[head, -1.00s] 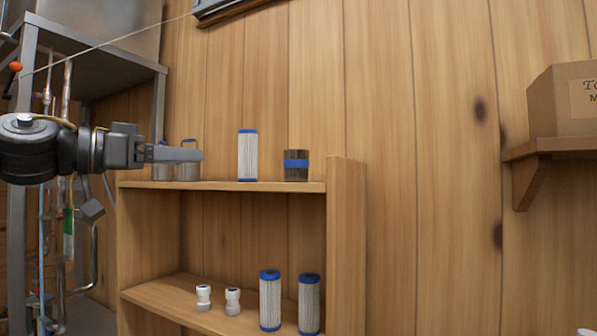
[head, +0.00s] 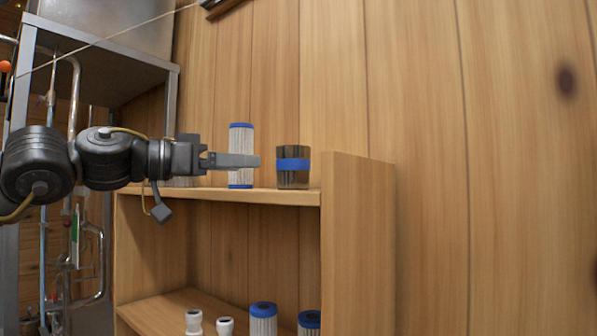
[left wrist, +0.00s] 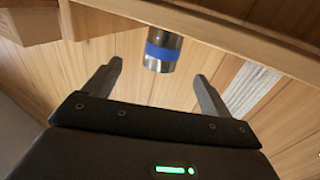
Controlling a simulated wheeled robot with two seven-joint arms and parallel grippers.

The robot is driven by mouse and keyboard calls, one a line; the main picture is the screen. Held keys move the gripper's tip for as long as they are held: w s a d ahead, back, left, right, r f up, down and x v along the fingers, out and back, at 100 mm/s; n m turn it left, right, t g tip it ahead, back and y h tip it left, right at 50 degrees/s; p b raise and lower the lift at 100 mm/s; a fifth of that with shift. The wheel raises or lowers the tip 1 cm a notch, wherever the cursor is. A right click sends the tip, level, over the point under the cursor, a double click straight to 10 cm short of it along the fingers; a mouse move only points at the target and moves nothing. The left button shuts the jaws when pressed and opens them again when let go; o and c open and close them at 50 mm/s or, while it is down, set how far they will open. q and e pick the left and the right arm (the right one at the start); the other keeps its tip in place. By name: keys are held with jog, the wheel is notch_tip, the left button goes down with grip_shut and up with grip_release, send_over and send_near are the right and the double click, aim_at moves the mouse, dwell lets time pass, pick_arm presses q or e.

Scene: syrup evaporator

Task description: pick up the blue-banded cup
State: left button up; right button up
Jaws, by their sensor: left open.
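The blue-banded cup (head: 293,167) is dark and see-through with a blue band. It stands upright on the top shelf near the shelf's right end panel. My left gripper (head: 258,161) reaches in from the left at about the cup's height, with its fingertips just left of the cup in the head view. In the left wrist view the cup (left wrist: 162,50) shows beyond the gap between the two spread fingers of my left gripper (left wrist: 160,78). The fingers are open and empty, apart from the cup. My right gripper does not show.
A white filter cartridge with blue ends (head: 240,140) stands left of the cup, partly behind my left gripper. The wooden shelf unit (head: 358,235) has a raised right panel close to the cup. White fittings (head: 225,326) and more cartridges (head: 263,318) stand on the lower shelf.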

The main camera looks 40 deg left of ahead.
aim_at(279, 164)
pick_arm(q)
jog(key=p+x, duration=0.2)
jog(key=x, duration=0.2)
jog(key=shift+w+r, duration=0.1)
jog(key=shift+w, duration=0.15)
jog(key=shift+x, duration=0.85)
jog(key=shift+s+a+p, duration=0.1)
jog(key=shift+p, duration=0.25)
jog(key=shift+w+r+p, duration=0.35)
jog(key=shift+w+p, duration=0.4)
jog(key=shift+p, duration=0.45)
jog(key=p+x, duration=0.1)
jog(key=x, duration=0.2)
jog(key=shift+w+f+p, duration=0.2)
jog(key=shift+w+p, duration=0.05)
jog(key=shift+p, duration=0.1)
jog(key=shift+w+d, duration=0.15)
jog(key=shift+d, duration=0.05)
jog(key=shift+s, duration=0.2)
jog(key=c, duration=1.1)
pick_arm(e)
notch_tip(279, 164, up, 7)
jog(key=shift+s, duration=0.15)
